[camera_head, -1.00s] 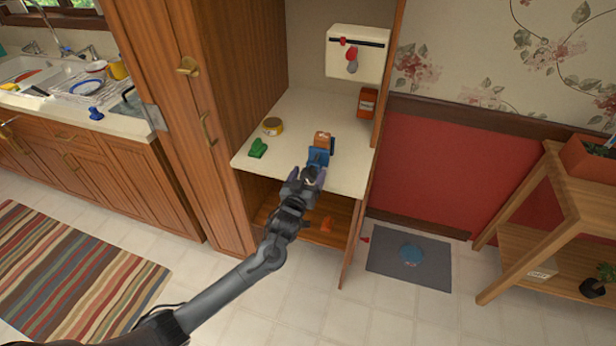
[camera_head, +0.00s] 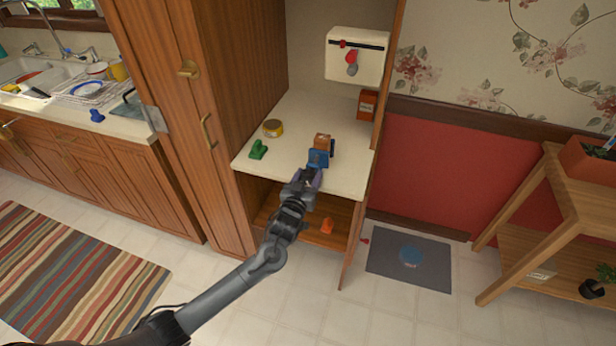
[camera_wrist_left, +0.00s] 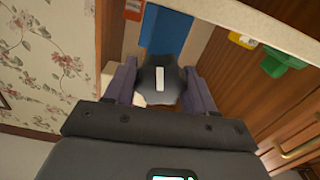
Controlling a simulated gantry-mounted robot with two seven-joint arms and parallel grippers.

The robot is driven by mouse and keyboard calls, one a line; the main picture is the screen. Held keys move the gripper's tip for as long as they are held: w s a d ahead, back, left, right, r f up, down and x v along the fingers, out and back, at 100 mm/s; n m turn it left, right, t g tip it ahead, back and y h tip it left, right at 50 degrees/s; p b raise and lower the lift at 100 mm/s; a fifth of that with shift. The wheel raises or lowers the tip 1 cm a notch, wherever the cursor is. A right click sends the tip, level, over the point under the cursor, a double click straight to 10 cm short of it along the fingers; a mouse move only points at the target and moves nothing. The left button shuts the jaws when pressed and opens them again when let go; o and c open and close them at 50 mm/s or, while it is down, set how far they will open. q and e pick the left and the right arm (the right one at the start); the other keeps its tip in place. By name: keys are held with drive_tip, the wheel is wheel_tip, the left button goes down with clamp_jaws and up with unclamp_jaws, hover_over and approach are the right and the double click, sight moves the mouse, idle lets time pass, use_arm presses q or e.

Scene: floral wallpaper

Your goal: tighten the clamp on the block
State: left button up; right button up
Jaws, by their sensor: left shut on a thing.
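The blue clamp (camera_head: 318,158) sits near the front edge of the cabinet counter. The orange-brown block (camera_head: 323,141) is just behind it, against the clamp as far as I can see. My left gripper (camera_head: 308,181) is at the front of the clamp, shut on its dark knob. In the left wrist view the dark knob (camera_wrist_left: 160,80), with a white mark, lies between the two fingers, and the blue clamp (camera_wrist_left: 165,30) shows beyond it. The contact between clamp and block is too small to make out. My right gripper is not in view.
On the counter (camera_head: 290,115) a green object (camera_head: 258,149) and a yellow round tin (camera_head: 273,127) stand to the left. An orange-red box (camera_head: 368,103) is at the back right. A lower shelf holds an orange item (camera_head: 327,225). Cabinet side walls flank the counter.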

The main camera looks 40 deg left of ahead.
use_arm(q)
drive_tip(key=m+p, duration=0.4)
drive_tip(key=shift+r+m+p, duration=0.3)
drive_tip(key=shift+p, duration=0.05)
drive_tip(key=m+p, duration=0.2)
drive_tip(key=m, duration=0.1)
drive_tip(key=shift+f+m+p, duration=0.15)
drive_tip(key=shift+m+p, duration=0.7)
drive_tip(key=shift+m, duration=0.45)
drive_tip(key=o, duration=1)
drive_tip(key=shift+d+f, duration=0.1)
